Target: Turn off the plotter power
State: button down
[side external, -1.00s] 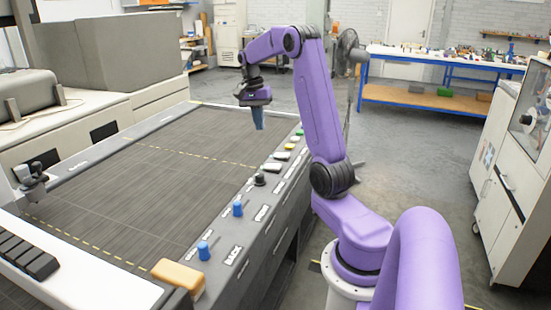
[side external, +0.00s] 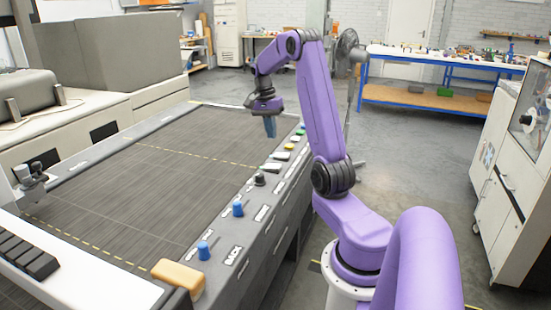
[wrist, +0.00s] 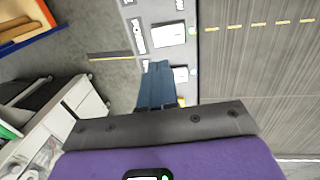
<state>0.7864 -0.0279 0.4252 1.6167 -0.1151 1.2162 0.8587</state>
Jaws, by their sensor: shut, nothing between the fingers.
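The plotter (side external: 150,185) is a large flatbed with a dark ribbed bed. Along its right edge runs a grey control panel (side external: 218,276) with labels, blue knobs (side external: 238,208), a black knob (side external: 260,180) and a row of small white, yellow, green and blue controls (side external: 289,146).
A white gantry with a tan block (side external: 178,277) stands at the near end of the plotter. A blue-framed workbench (side external: 440,62) and a fan (side external: 347,55) stand behind. A white cabinet (side external: 510,185) is at right. The bed's surface is clear.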

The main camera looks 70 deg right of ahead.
aim_at(276, 166)
jog(key=f, duration=0.3)
jog(key=s+f, duration=0.1)
jog(key=f, duration=0.6)
jog(key=shift+s, duration=0.3)
jog(key=shift+s+f+t, duration=0.2)
jog(key=shift+t, duration=0.1)
jog(key=shift+w, duration=0.2)
jog(key=shift+w+r, duration=0.2)
jog(key=shift+w, duration=0.55)
